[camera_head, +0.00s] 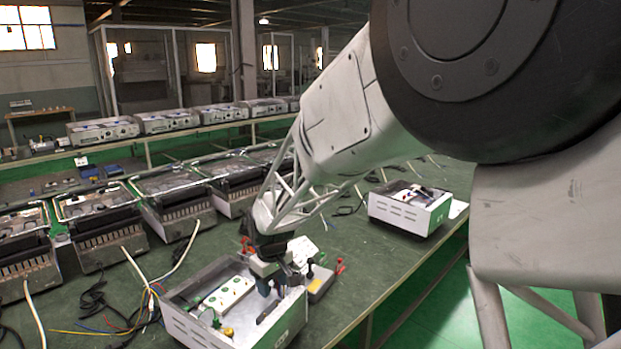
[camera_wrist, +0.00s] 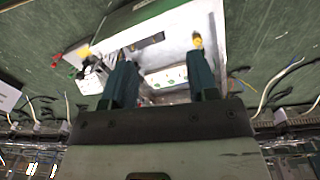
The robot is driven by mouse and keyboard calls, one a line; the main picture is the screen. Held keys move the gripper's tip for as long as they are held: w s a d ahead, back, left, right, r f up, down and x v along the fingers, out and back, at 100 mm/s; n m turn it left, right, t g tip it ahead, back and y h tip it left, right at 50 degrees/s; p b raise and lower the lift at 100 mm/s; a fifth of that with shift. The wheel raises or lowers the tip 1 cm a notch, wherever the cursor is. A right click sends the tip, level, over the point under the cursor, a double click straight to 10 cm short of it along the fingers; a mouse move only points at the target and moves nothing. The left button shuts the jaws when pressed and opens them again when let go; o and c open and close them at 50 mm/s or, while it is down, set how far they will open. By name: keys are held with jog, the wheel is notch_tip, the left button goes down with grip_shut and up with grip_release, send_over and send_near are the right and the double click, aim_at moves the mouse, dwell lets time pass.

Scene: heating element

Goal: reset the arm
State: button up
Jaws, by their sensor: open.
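My arm reaches down from the upper right in the head view. My gripper (camera_head: 275,287) is over the right part of an open white metal box (camera_head: 193,327) on the green table. In the wrist view, my gripper (camera_wrist: 160,78) shows two dark teal fingers spread apart, with nothing held between them. Beyond them lies the box (camera_wrist: 185,35), with a white terminal strip (camera_wrist: 166,77) inside. The strip also shows in the head view (camera_head: 228,294). How far the fingertips are from the box floor is hard to tell.
A small grey box (camera_head: 318,284) with red and black knobs stands right beside the open box. Another white box (camera_head: 410,208) stands farther back right. Several heater units (camera_head: 95,222) line the left, with loose cables (camera_head: 130,270) near them.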

jog(key=s+d+r+m, duration=0.2)
jog(key=s+d+r, duration=0.5)
jog(key=d, duration=0.3)
jog(key=s+d+r+m, duration=0.2)
jog(key=s+d, duration=0.4)
jog(key=s, duration=0.3)
jog(key=s+d+r+m+t, duration=0.1)
jog(key=s+d+r+m, duration=0.1)
jog(key=s+d, duration=0.4)
jog(key=s+d+r+m+t, duration=0.1)
jog(key=s+d, duration=0.5)
jog(key=s, duration=0.6)
jog(key=shift+r+m, duration=0.45)
jog(key=shift+m, duration=0.65)
jog(key=shift+c, duration=0.3)
